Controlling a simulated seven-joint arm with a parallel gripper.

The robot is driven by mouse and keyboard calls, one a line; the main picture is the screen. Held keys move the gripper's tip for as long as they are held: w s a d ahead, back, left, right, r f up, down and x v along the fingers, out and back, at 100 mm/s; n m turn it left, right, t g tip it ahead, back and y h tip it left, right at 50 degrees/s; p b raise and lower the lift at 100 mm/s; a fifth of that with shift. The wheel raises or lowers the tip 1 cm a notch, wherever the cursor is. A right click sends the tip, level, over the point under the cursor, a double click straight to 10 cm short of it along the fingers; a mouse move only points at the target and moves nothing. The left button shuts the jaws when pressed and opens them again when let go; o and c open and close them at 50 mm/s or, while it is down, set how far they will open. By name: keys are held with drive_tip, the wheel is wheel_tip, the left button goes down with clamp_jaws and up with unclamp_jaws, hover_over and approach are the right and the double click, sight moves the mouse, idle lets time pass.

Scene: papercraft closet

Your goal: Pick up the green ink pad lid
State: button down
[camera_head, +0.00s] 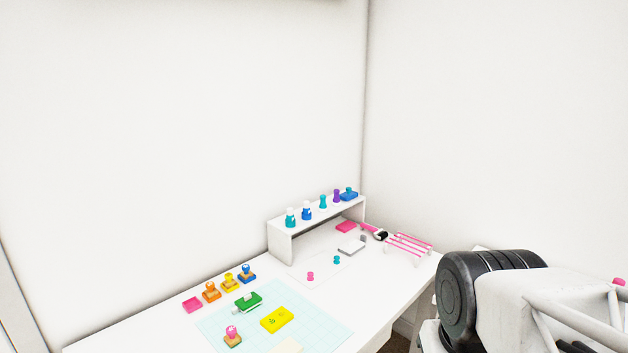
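A small green item (249,302), which looks like the green ink pad or its lid, lies on the pale gridded mat (327,320) on the white table. It has white patches on top, and a small whitish thing shows at its left edge. I cannot tell at this size whether lid and pad are together or apart. My gripper is not in view; only a dark and white part of my own arm shows at the lower right, well apart from the green item.
A yellow pad (277,319) and a pink-topped stamp (232,336) lie near the green item. A white shelf (281,245) holds bottles and stamps. A pink-striped rack (409,244) stands at the table's right.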

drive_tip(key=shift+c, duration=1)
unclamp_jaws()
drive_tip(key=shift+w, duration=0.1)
